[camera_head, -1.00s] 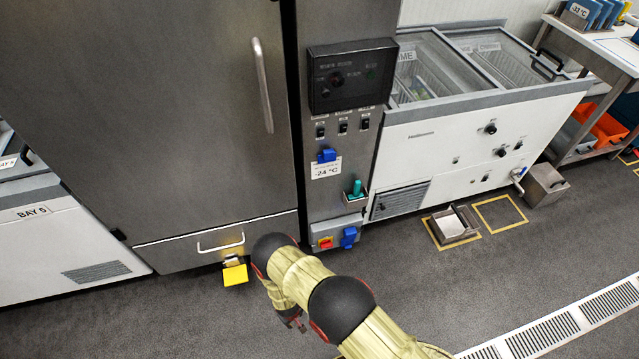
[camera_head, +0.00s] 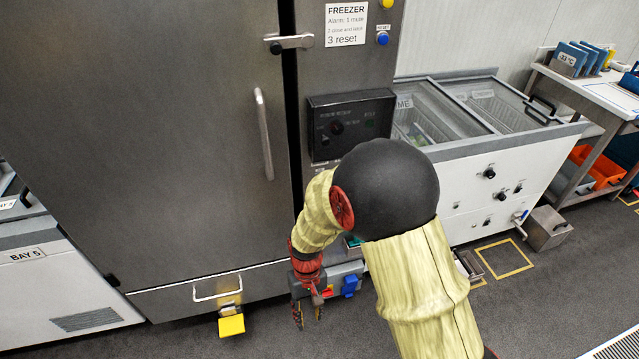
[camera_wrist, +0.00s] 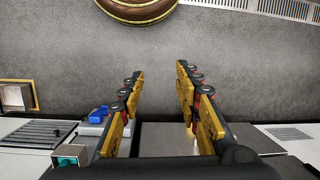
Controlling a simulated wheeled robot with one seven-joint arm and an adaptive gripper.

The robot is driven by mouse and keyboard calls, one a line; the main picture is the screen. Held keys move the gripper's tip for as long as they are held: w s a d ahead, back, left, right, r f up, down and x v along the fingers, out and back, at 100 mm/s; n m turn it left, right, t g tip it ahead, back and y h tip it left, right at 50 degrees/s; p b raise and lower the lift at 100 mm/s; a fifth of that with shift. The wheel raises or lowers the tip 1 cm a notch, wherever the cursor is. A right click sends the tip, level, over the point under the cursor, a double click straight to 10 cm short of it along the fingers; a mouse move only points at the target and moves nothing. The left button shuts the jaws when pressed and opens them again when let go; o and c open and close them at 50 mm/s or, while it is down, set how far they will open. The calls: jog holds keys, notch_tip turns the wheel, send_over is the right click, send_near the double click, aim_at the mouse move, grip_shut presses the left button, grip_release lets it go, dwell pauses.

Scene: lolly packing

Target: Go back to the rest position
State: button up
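My gripper (camera_head: 308,312) hangs from my arm in the head view, fingers pointing down, in front of the lower freezer panel. In the wrist view my gripper (camera_wrist: 163,100) shows two gold and black fingers spread well apart, with nothing between them. Grey floor (camera_wrist: 160,60) lies beyond the fingertips. My arm is bent in the head view, its black joint and yellow sleeve covering part of the control column.
A tall steel freezer door (camera_head: 150,130) stands close behind my gripper, with a latch (camera_head: 290,43) and a yellow pedal (camera_head: 231,325). A glass-topped chest freezer (camera_head: 490,185) is at right. A grey box (camera_head: 547,228) stands on the floor.

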jog(key=s+d+r+m+t, duration=0.1)
jog(key=s+d+r+t, duration=0.1)
jog(key=d+r, duration=0.5)
jog(key=s+d+r+m+t+b, duration=0.1)
jog(key=s+d+r, duration=0.4)
jog(key=r, duration=1)
jog(key=s+d+r+m+t, duration=0.2)
jog(key=s+d+r+t, duration=0.2)
jog(key=d+r, duration=0.6)
notch_tip(320, 180, up, 2)
jog(key=shift+t, duration=0.6)
jog(key=shift+o, duration=0.5)
jog(key=shift+d, duration=0.1)
